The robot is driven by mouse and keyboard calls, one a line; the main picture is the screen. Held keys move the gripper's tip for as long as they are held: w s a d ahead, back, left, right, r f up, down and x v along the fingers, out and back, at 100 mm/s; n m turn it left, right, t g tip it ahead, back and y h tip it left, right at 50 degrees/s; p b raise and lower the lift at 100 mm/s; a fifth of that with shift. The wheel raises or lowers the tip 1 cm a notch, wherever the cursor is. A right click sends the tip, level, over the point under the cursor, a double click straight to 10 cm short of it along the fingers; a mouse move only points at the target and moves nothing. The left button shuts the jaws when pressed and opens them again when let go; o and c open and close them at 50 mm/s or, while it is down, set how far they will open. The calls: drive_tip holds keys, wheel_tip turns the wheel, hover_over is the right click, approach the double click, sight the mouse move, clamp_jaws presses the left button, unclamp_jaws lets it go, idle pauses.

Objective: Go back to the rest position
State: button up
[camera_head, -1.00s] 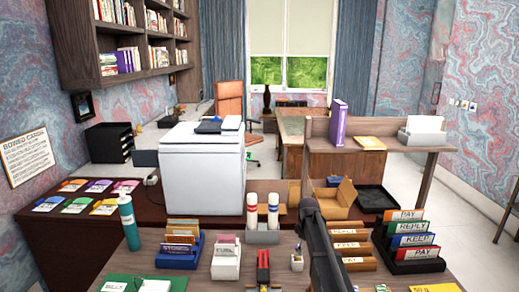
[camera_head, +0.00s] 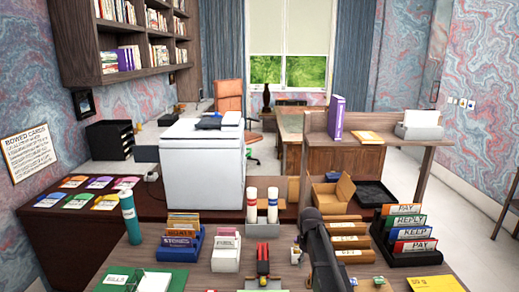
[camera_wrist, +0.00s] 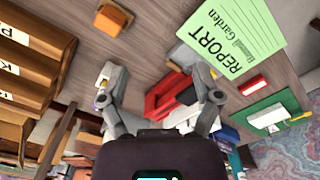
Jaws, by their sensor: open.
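My gripper (camera_wrist: 160,98) shows in the wrist view with its two grey fingers spread apart and nothing held between them. Beyond the fingers, lower down on the wooden desk, is a red and dark device (camera_wrist: 172,95); it also shows in the head view (camera_head: 263,262). A green card reading REPORT (camera_wrist: 232,40) lies beyond the right finger in the wrist view. In the head view my dark arm rises at the front centre right, and its gripper end cannot be made out there.
Around the arm stand a white card box (camera_head: 226,255), a blue card box (camera_head: 180,255), a holder with two white bottles (camera_head: 263,230) and a black rack of coloured cards (camera_head: 410,255). A teal bottle (camera_head: 131,220) stands at the left. A white cabinet (camera_head: 203,170) is behind.

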drive_tip(key=s+f+m+b, duration=0.3)
drive_tip(key=s+m, duration=0.1)
drive_tip(key=s, duration=0.7)
drive_tip(key=s+f+m+b, duration=0.3)
drive_tip(key=s+m, duration=0.1)
drive_tip(key=s, duration=0.7)
drive_tip(key=shift+s+f, duration=0.2)
drive_tip(key=shift+s, duration=0.2)
